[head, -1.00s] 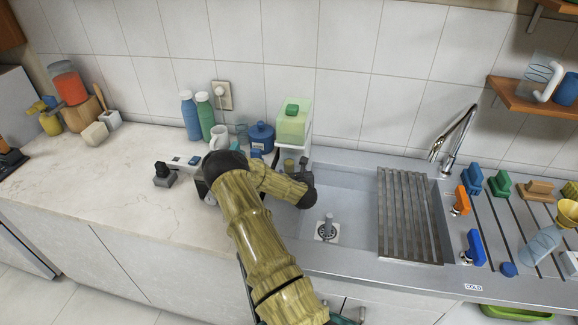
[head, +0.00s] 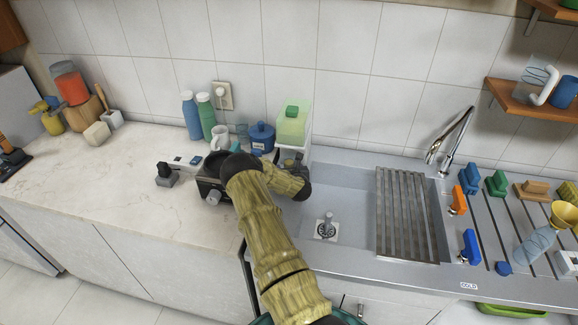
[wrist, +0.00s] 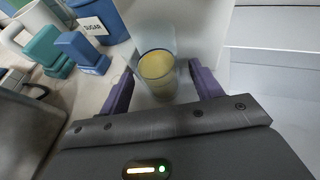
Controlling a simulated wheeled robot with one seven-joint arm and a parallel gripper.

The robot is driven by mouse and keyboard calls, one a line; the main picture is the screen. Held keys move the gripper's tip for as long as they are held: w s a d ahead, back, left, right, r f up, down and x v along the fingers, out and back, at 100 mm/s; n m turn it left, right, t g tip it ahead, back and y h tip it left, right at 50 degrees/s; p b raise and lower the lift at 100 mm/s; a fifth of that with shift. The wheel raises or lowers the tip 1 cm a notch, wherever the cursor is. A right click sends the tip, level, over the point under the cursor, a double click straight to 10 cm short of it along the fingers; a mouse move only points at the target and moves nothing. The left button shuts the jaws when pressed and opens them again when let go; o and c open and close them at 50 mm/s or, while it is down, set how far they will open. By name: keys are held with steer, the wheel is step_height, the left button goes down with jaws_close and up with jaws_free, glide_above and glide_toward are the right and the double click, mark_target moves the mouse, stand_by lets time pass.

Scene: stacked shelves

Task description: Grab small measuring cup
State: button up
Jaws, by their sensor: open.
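The small measuring cup (wrist: 157,75) is a clear cup with a yellowish inside. In the wrist view it stands upright on the counter beside a white block-like base. My gripper (wrist: 162,92) is open, with one purple finger on each side of the cup. In the head view my own arm hides the gripper and most of the cup's area.
The blue sugar jar (wrist: 91,30), teal and blue clip-like items (wrist: 80,48) and a white mug (wrist: 38,18) stand left of the cup. A green-topped container (head: 293,124) rises behind. The sink (head: 345,205) lies to the right. The left counter (head: 110,175) is largely clear.

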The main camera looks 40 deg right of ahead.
mark_target(290, 162)
stand_by(0.3)
steer(key=c, duration=1.1)
steer(key=shift+r, duration=0.25)
steer(key=shift+c, duration=0.2)
steer(key=shift+r+b, duration=1.05)
steer(key=shift+r, duration=0.4)
steer(key=s+a+b, duration=0.1)
steer(key=s+a, duration=0.1)
steer(key=s, duration=0.2)
steer(key=s+a+b, duration=0.2)
steer(key=s, duration=0.3)
steer(key=s+a+b, duration=0.1)
steer(key=s+a, duration=0.2)
steer(key=s, duration=0.1)
steer(key=shift+s, duration=0.3)
steer(key=shift+s+a+b, duration=0.25)
steer(key=shift+s+a, duration=0.05)
steer(key=shift+s, duration=0.3)
steer(key=shift+s+a+b, duration=0.2)
steer(key=shift+s+a, duration=0.05)
steer(key=shift+s, duration=0.3)
steer(key=shift+a, duration=0.1)
steer(key=shift+s, duration=0.1)
